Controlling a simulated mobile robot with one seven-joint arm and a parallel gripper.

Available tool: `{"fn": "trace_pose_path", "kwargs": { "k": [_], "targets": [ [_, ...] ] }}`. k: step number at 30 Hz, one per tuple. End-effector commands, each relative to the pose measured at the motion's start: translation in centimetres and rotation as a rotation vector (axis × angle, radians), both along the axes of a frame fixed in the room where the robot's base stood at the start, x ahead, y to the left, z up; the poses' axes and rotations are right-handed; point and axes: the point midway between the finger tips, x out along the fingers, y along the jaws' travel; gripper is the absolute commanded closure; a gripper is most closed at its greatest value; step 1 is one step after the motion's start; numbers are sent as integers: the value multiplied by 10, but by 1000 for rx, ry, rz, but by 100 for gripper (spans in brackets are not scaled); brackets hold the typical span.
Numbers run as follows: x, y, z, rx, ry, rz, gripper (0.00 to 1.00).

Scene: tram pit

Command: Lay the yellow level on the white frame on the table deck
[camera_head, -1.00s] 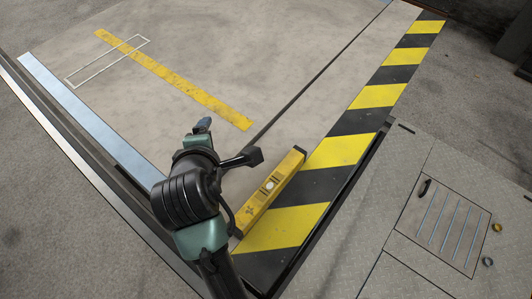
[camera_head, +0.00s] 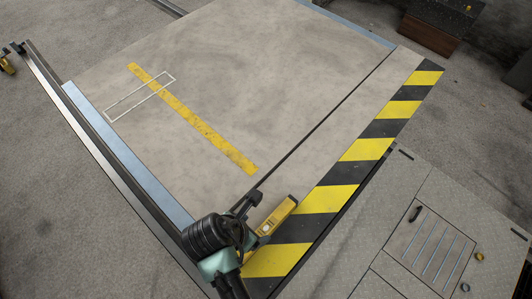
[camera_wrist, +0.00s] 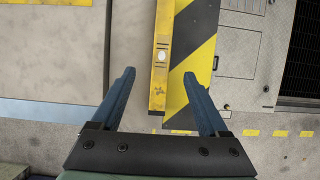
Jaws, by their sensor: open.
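The yellow level (camera_head: 278,212) lies on the deck's near right corner, along the striped border. The arm hides its lower-left end in the head view. In the wrist view the level (camera_wrist: 161,45) runs up the picture between the two blue fingers. My gripper (camera_wrist: 159,75) is open, with a finger on either side of the level's near end; whether they touch it or how high they are, I cannot tell. The white frame (camera_head: 136,91) is a thin empty rectangle outline on the table deck (camera_head: 225,80), at the left, crossing a worn yellow stripe.
A black and yellow hazard border (camera_head: 365,149) runs along the deck's right edge. A dark groove (camera_head: 325,115) crosses the deck beside it. A grey cabinet (camera_head: 440,235) with a vented panel stands at the right. The deck between level and frame is clear.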

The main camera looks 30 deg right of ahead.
Motion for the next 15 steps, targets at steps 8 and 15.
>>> {"fn": "trace_pose_path", "kwargs": {
  "k": [8,15],
  "targets": [
    [7,-18,-47,1,-1,-3,22],
    [8,-24,-61,2,-2,-3,22]
  ]
}}
